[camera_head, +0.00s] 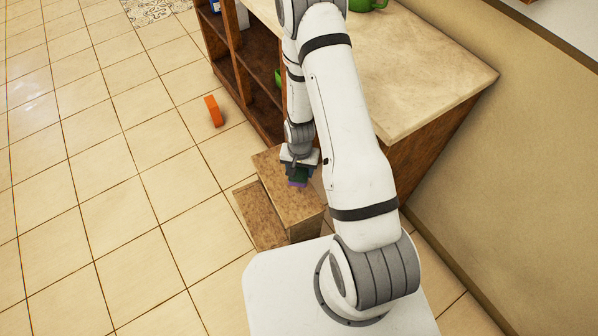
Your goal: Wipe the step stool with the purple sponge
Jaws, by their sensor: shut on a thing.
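The step stool (258,218) is brown with two levels and stands on the tiled floor beside the shelving, in front of my base. My gripper (299,178) points down over its upper step. My arm hides part of the stool's right side.
An orange block (213,111) lies on the floor left of the shelving. The wooden open shelving (255,75) with a pale counter top (430,75) stands behind and right of the stool. A green object (366,4) is on the counter. Floor on the left is clear.

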